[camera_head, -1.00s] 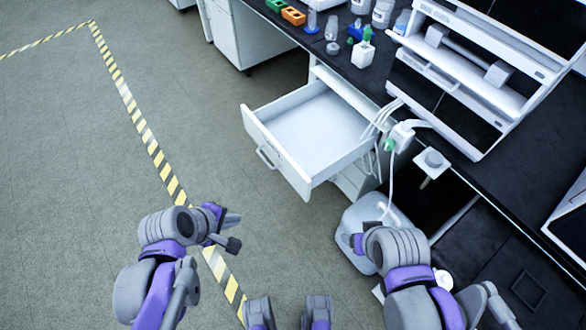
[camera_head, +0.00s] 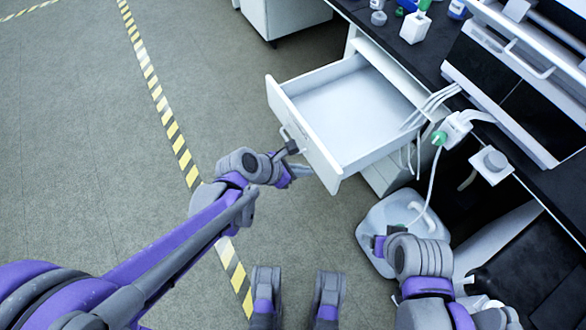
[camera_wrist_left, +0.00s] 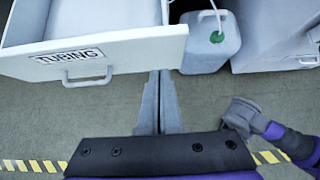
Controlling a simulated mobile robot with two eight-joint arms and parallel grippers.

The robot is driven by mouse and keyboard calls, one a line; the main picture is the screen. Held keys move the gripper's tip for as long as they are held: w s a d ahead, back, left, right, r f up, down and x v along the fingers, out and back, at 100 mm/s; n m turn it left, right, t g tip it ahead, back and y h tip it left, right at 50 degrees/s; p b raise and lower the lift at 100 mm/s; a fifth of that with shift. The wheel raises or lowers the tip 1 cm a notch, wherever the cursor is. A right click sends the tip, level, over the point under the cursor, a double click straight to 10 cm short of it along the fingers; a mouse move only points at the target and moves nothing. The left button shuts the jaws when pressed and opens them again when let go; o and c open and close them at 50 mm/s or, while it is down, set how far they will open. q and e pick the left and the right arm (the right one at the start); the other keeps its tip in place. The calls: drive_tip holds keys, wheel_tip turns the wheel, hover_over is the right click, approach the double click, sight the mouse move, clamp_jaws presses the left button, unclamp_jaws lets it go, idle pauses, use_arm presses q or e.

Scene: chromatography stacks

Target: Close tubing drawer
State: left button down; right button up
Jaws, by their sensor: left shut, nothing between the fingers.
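The white tubing drawer (camera_head: 350,115) is pulled out from under the bench, and the part of its inside that I see is empty. In the left wrist view its front (camera_wrist_left: 130,50) carries a "TUBING" label (camera_wrist_left: 70,55) and a bar handle (camera_wrist_left: 87,77). My left gripper (camera_head: 297,158) is shut and empty, close to the drawer front near the handle in the head view. In the left wrist view its fingers (camera_wrist_left: 160,100) point toward the right end of the front; I cannot tell if they touch it. My right gripper (camera_head: 379,245) is low at right, mostly hidden by its wrist.
A white jug (camera_head: 400,215) stands on the floor right of the drawer, with tubes running to it. White tubes (camera_head: 430,105) hang over the drawer's right rear corner. The dark bench (camera_head: 415,60) holds bottles and instruments. The floor left of the drawer is clear.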

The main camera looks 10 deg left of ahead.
sight(329, 165)
use_arm(q)
drive_tip(key=shift+w+d+f+b, duration=0.2)
drive_tip(key=shift+w+d, duration=0.3)
drive_tip(key=shift+d, duration=0.2)
drive_tip(key=shift+w+d+f+b, duration=0.1)
drive_tip(key=shift+w+d+f, duration=0.15)
drive_tip(key=shift+w+d, duration=0.4)
drive_tip(key=shift+w+d+f+b, duration=0.15)
drive_tip(key=shift+w+d, duration=0.25)
drive_tip(key=shift+d, duration=0.4)
use_arm(e)
drive_tip(key=shift+w+f, duration=0.1)
drive_tip(key=shift+f, duration=0.6)
